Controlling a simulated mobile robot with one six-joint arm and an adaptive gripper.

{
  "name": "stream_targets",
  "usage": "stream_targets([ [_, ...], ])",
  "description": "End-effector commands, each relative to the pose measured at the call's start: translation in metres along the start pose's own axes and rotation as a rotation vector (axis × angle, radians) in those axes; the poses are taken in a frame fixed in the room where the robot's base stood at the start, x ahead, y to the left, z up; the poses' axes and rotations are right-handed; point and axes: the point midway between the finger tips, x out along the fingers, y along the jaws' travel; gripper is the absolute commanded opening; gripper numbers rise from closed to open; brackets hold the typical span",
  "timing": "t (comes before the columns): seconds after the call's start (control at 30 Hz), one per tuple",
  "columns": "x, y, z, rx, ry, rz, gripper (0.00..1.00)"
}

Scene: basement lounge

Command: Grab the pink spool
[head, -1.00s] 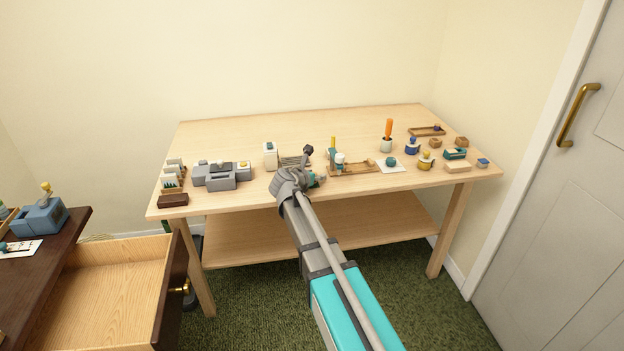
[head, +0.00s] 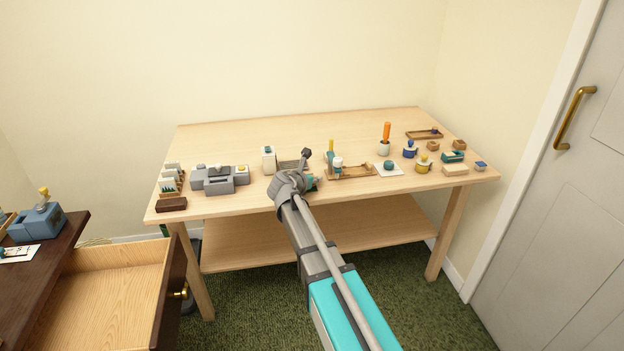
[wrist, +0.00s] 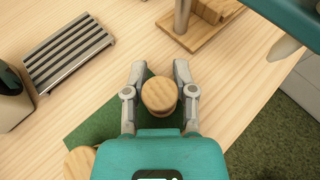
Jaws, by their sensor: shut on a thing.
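In the wrist view, my gripper (wrist: 159,72) has a finger on each side of a round spool (wrist: 158,95) and is shut on it. The spool has a pale wooden top and a narrower middle. No pink shows on it from here. It is over a green mat (wrist: 88,132); whether it touches the mat cannot be told. A second round wooden piece (wrist: 80,161) is partly hidden by my gripper's body at the lower left. In the head view, my gripper (head: 308,185) is at the table's front edge and my own arm hides the spool.
On the light wooden table (head: 350,118), a grey slatted rack (wrist: 68,52) and a white container (head: 268,159) stand left of my gripper. A wooden stand (wrist: 192,35) is just beyond. The table's back strip is clear.

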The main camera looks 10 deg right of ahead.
Motion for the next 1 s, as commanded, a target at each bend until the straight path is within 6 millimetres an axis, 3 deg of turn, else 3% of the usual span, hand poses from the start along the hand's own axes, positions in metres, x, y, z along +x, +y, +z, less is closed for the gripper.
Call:
stream_targets([
  [0.43,-0.013,0.000,0.032,0.000,0.000,0.000,0.16],
  [1.0,-0.088,-0.037,0.070,-0.001,0.000,0.001,0.16],
])
